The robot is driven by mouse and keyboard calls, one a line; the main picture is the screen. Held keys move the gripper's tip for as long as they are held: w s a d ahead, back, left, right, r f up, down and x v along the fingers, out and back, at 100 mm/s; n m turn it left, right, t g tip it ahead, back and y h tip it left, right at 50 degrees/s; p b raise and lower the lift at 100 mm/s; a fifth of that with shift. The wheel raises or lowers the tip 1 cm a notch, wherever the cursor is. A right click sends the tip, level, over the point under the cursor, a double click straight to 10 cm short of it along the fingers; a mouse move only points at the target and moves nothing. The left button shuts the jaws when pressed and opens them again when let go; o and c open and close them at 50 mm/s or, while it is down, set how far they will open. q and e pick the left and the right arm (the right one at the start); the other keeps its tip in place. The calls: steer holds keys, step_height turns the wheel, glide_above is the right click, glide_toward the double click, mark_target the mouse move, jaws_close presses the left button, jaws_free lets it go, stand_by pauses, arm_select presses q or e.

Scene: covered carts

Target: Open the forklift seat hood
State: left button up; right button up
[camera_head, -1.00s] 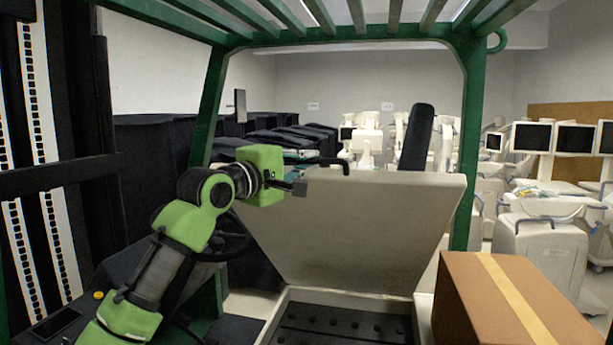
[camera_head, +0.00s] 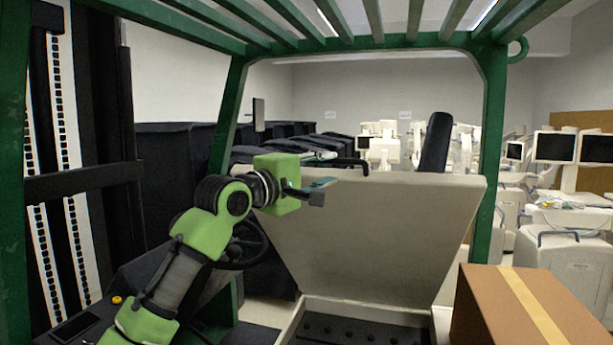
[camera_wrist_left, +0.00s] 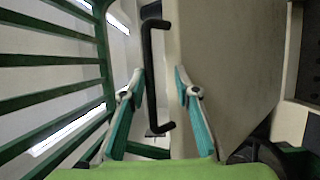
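The seat hood (camera_head: 385,240) is a large beige panel, raised and tilted up over an open compartment with a dark floor (camera_head: 365,331). A black bar handle (camera_head: 345,162) runs along its upper edge and also shows in the left wrist view (camera_wrist_left: 148,80). My left gripper (camera_head: 318,190) is beside the hood's upper left part, close to the handle. In the left wrist view its teal fingers (camera_wrist_left: 158,75) are spread, with the handle seen in the gap between them; no grip on it shows. My right gripper is out of view.
A cardboard box (camera_head: 500,305) stands at the front right. Green cage posts (camera_head: 490,150) and roof bars surround the seat area. A steering wheel (camera_head: 245,250) is behind my left arm. Covered dark carts (camera_head: 175,170) and white medical machines (camera_head: 560,245) fill the background.

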arm_select(q)
steer(key=v, duration=1.1)
steer(key=shift+s+a, duration=0.2)
steer(key=shift+a, duration=0.05)
steer(key=shift+f, duration=0.15)
